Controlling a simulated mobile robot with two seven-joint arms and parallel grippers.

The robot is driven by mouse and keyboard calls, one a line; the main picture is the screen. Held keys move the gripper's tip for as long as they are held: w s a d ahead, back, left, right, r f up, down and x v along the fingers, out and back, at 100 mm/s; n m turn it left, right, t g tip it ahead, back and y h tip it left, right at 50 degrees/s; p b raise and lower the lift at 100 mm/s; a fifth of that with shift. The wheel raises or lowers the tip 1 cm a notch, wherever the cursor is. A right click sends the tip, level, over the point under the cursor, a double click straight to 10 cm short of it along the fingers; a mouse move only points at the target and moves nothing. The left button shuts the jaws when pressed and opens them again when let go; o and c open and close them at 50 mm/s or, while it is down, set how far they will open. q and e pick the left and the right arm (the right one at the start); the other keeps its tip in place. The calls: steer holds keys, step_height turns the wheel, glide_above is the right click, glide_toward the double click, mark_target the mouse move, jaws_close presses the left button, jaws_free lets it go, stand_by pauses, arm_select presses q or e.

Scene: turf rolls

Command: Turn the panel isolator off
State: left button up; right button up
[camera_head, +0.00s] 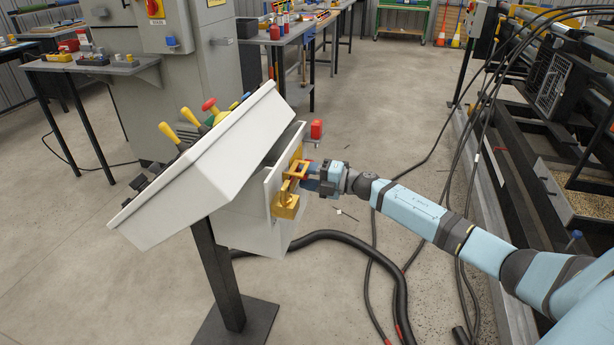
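A grey-white sloped control console (190,165) stands on a dark post in the middle of the view. On the right side of its lower box is a yellow plate (279,203) with a yellow block and bracket, which looks like an isolator. My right gripper (310,172) comes in from the right, with its blue fingers right at the yellow bracket. A bit of red shows near the fingertips. The fingers overlap the bracket, and I cannot tell whether they grip it. A red-and-yellow switch (153,8) is on the grey cabinet behind. My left gripper is not in view.
Black hoses and cables (395,290) lie on the floor below my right arm. A dark machine frame (560,160) stands at the right. Workbenches (290,35) stand behind. The concrete floor left of the console is clear.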

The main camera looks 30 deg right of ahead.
arm_select(q)
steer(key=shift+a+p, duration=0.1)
steer(key=shift+p, duration=0.45)
arm_select(e)
steer(key=v, duration=1.3)
steer(key=shift+s+d, duration=0.2)
steer(key=shift+s, duration=0.1)
